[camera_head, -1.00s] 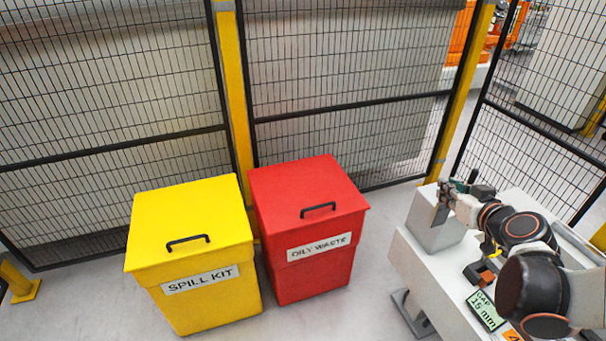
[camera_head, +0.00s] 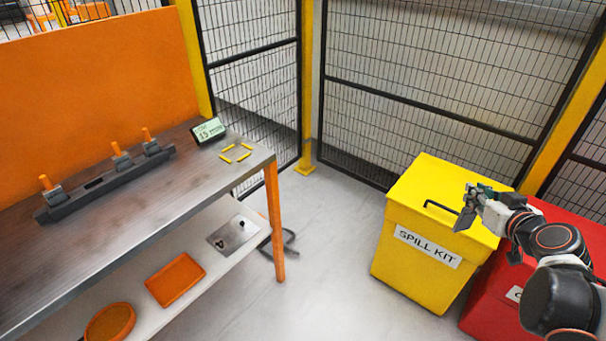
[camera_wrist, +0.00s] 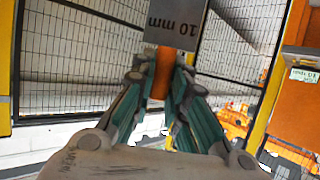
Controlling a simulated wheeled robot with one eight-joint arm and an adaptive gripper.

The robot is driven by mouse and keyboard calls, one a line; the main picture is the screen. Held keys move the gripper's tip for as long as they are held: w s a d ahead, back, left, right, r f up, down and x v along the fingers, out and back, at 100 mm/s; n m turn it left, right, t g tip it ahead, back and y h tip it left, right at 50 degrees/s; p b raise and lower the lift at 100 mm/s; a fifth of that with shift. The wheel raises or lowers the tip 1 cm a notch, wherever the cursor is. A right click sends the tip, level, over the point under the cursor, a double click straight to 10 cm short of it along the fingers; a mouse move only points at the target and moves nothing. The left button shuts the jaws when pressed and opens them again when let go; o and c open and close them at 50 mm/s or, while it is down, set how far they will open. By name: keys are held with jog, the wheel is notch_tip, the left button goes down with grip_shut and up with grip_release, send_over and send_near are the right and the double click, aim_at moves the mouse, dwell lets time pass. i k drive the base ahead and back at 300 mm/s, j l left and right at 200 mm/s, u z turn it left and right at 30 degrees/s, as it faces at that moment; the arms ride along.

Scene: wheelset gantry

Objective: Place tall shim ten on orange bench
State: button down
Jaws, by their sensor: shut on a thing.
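My gripper (camera_head: 482,194) is shut on the orange handle (camera_wrist: 162,75) of a grey shim (camera_wrist: 178,22) marked "10 mm". In the wrist view the plate extends beyond the fingertips, its far end cut off by the top edge. In the head view the held shim (camera_head: 465,217) is a small grey plate hanging below the fingers, in front of the spill kit bin. The orange bench, with a grey top (camera_head: 130,224) and an orange back panel (camera_head: 95,90), stands at the left, well apart from my gripper.
On the bench, a dark rack (camera_head: 105,184) holds three orange-handled pieces. A gap display (camera_head: 208,130) stands near several yellow corner marks (camera_head: 237,153) around bare bench top. The yellow spill kit bin (camera_head: 415,275) and a red bin (camera_head: 485,290) stand at the right. Floor between is clear.

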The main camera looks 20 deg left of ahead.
aim_at(157, 180)
jog(key=j+u, duration=0.4)
jog(key=i+j+u, duration=0.1)
jog(key=j+u, duration=0.3)
jog(key=i+j+u, duration=0.15)
jog(key=j+u, duration=0.25)
jog(key=i+j+u, duration=0.15)
jog(key=j+u, duration=0.25)
